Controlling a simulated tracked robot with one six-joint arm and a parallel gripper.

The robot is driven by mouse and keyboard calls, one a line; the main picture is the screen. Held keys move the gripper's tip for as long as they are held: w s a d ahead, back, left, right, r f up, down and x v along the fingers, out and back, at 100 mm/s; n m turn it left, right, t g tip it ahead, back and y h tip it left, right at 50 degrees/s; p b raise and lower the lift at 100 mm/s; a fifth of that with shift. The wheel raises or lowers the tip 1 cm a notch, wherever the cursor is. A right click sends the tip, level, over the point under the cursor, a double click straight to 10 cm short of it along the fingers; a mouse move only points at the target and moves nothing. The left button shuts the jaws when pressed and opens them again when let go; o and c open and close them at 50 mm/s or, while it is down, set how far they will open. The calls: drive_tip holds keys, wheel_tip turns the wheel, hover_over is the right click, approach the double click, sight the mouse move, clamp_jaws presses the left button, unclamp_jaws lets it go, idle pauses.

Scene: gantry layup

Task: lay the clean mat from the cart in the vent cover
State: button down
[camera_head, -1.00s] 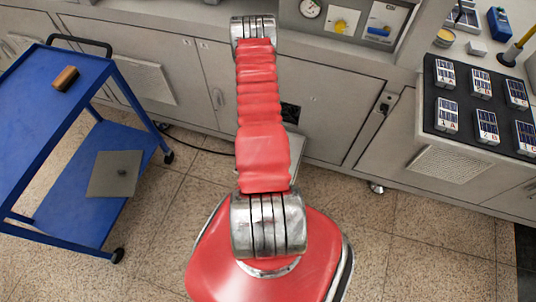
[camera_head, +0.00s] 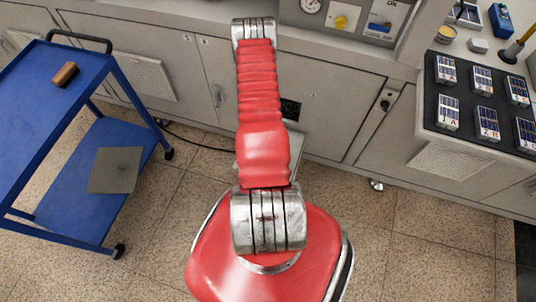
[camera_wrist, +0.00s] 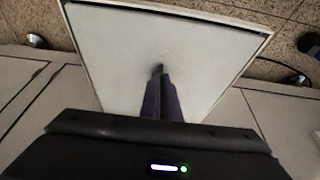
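A pale, nearly white mat (camera_wrist: 205,55) fills most of the wrist view, framed by the raised rim of the vent cover (camera_wrist: 187,10). The cover is open below a dark opening in the cabinet; part of it shows beside my arm in the head view (camera_head: 297,148). My gripper (camera_wrist: 160,76) is over the mat, its two dark fingers close together. They appear shut on a small dark tab at the mat's middle. The near edge of the mat is hidden by the gripper body. A grey, darker mat (camera_head: 114,170) lies on the lower shelf of the blue cart (camera_head: 68,205).
A brown block (camera_head: 66,74) lies on the cart's top shelf. The dark cabinet opening (camera_head: 290,109) is behind my arm. The speckled floor (camera_head: 165,235) between cart and arm is clear.

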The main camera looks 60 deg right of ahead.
drive_tip(key=shift+f, duration=0.4)
idle(0.4)
drive_tip(key=c, duration=1.9)
unclamp_jaws()
drive_tip(key=shift+c, duration=0.2)
drive_tip(key=shift+r, duration=0.1)
drive_tip(key=v, duration=1.3)
drive_tip(key=shift+r, duration=0.25)
drive_tip(key=shift+a, duration=0.1)
